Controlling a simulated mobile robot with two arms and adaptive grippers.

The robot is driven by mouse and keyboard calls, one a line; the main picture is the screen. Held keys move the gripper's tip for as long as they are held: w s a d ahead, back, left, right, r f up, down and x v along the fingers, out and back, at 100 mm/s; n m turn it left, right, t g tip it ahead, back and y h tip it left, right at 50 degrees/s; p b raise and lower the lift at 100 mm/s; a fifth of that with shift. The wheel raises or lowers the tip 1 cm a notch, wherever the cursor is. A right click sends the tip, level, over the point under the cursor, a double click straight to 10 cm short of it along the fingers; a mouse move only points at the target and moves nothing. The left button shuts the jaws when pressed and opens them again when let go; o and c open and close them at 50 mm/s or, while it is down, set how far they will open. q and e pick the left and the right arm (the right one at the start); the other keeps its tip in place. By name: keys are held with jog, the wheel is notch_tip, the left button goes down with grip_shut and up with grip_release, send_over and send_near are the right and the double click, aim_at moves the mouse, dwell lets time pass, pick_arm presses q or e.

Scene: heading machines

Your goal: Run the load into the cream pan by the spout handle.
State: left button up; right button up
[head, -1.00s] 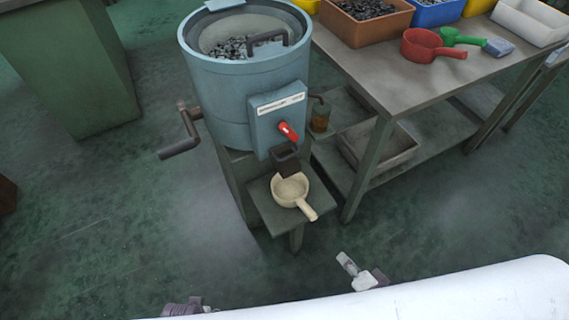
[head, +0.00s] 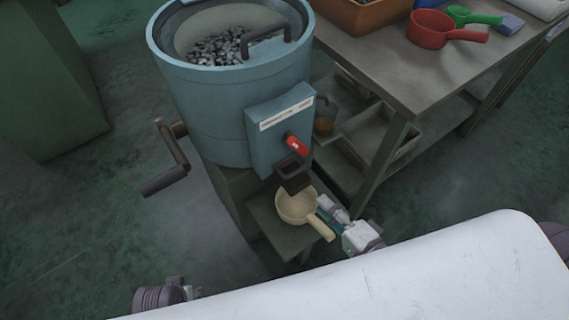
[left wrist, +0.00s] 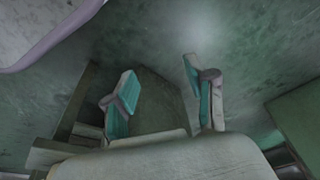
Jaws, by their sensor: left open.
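The blue drum machine (head: 205,110) holds a load of small grey metal pieces (head: 222,48) in its top. The red spout handle (head: 297,145) sits on its front, above the dark spout (head: 292,174). The cream pan (head: 294,206) stands on a small shelf under the spout and looks empty. My right gripper (head: 327,213) is at the pan's handle; whether its fingers close on it is unclear. My left gripper is low at the left in the head view, its fingers hidden there; in the left wrist view its fingers (left wrist: 163,98) are apart with nothing between them.
A crank (head: 165,165) sticks out on the machine's left. A workbench (head: 375,60) at the right bears a red scoop (head: 432,28), a green scoop (head: 470,16) and an orange bin (head: 360,14). Below it is a grey tray (head: 380,135).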

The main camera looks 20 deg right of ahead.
aim_at(293, 173)
jog(key=x, duration=1.1)
jog(key=shift+w+a, duration=0.1)
jog(key=shift+w, duration=0.25)
jog(key=shift+w+a+f, duration=0.1)
jog(key=shift+w+a, duration=0.1)
jog(key=shift+w, duration=0.35)
pick_arm(q)
jog(key=shift+w+d+r, duration=0.1)
jog(key=shift+r, duration=0.8)
jog(key=shift+s+f, duration=0.1)
jog(key=shift+s, duration=0.15)
pick_arm(e)
grip_shut()
